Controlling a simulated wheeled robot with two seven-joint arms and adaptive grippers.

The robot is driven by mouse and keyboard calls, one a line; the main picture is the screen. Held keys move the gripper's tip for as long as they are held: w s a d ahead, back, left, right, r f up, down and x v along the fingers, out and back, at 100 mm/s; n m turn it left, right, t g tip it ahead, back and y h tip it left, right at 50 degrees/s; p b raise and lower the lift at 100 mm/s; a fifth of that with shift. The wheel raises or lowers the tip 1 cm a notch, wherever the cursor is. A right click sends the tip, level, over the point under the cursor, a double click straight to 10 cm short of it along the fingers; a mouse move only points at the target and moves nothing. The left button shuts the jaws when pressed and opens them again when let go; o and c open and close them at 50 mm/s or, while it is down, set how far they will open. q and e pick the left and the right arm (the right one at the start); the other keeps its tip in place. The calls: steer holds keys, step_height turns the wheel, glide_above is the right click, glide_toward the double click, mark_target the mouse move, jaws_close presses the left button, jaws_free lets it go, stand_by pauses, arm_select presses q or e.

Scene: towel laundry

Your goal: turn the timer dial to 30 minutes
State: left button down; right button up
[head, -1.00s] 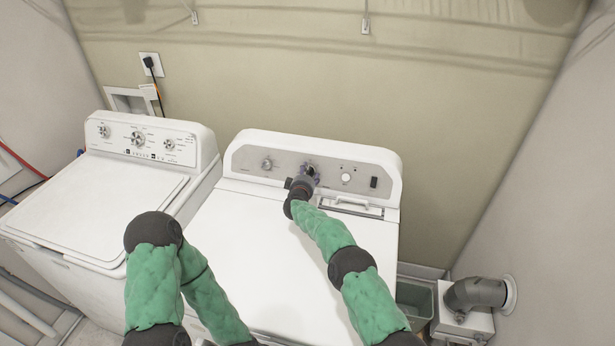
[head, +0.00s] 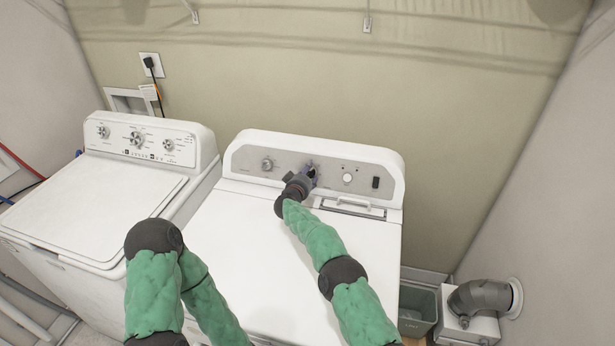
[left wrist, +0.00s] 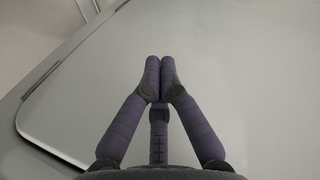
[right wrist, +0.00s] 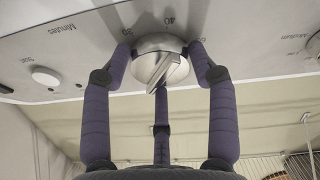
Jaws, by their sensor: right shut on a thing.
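The timer dial (right wrist: 160,60) is a round silver knob with a raised ridge across it, on the grey panel (right wrist: 85,47) of the right-hand white machine. "Minutes" and "40" are printed beside it; another number is partly hidden by a finger. The ridge lies slanted in the right wrist view. My right gripper (right wrist: 163,58) is shut on the dial, with purple fingers on opposite sides of its rim. In the head view this gripper (head: 310,172) covers most of the dial. My left gripper (left wrist: 159,66) is shut and empty above a pale flat surface.
The panel also has a left knob (head: 267,164), a white button (head: 347,178) and a dark switch (head: 376,183). A second white machine (head: 90,205) stands at left. A bin (head: 416,308) and duct pipe (head: 480,298) are at right.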

steer(key=shift+a, duration=0.15)
steer(key=o, duration=1.1)
steer(key=shift+o, duration=0.2)
steer(key=v, duration=1.2)
